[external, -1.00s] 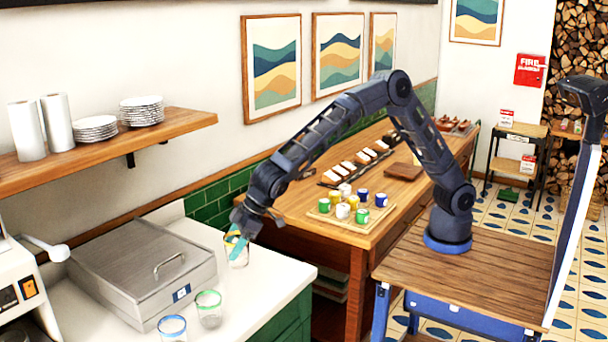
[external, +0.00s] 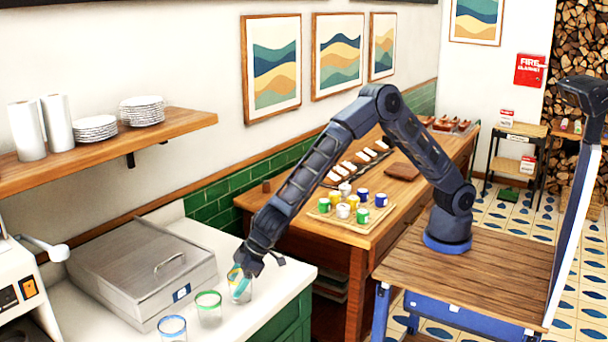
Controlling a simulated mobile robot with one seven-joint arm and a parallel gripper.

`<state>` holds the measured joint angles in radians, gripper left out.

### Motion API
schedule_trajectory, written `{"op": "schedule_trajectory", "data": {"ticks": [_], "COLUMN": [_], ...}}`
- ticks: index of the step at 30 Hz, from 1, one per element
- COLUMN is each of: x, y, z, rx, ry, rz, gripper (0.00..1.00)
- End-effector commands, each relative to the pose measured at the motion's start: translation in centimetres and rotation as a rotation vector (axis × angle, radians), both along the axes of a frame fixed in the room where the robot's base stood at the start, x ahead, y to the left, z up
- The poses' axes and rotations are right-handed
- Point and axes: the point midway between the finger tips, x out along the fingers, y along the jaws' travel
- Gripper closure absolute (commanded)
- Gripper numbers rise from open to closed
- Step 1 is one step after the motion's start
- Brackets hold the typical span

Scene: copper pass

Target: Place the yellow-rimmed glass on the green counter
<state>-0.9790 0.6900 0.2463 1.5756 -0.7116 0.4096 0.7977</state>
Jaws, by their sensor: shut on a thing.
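My gripper (external: 238,277), with teal fingers, points down and is shut on a clear glass (external: 241,295). The glass looks upright over the front right part of the counter (external: 272,289), which has a white top and a green front. Its rim is mostly hidden by the fingers, so the yellow hardly shows. I cannot tell whether its base touches the white top. A green-rimmed glass (external: 208,312) stands just left of it, and a blue-rimmed glass (external: 172,329) stands farther left, towards the front.
A steel box with a lid handle (external: 142,271) takes up the counter behind the glasses. A wooden table (external: 300,233) stands to the right, with a tray (external: 330,217) of several coloured cups. A wooden shelf (external: 100,140) with plates hangs above. Bare counter lies right of the held glass.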

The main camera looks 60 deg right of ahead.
Motion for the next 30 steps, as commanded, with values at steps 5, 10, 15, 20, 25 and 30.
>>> {"op": "schedule_trajectory", "data": {"ticks": [5,10,15,20,25,30], "x": [0.0,0.0,0.0,0.0,0.0,-0.6], "y": [0.0,0.0,0.0,0.0,-0.1,-1.0], "z": [0.1,-0.2,-0.2,-0.2,0.3,2.1], "rx": [0.002,0.001,0.001,0.001,0.0,0.001], "ry": [-0.001,-0.001,-0.001,-0.001,-0.001,-0.002], "rz": [0.0,0.0,0.0,0.0,-0.001,-0.001], "gripper": [0.63,0.63,0.13,0.13,0.13,0.13]}}
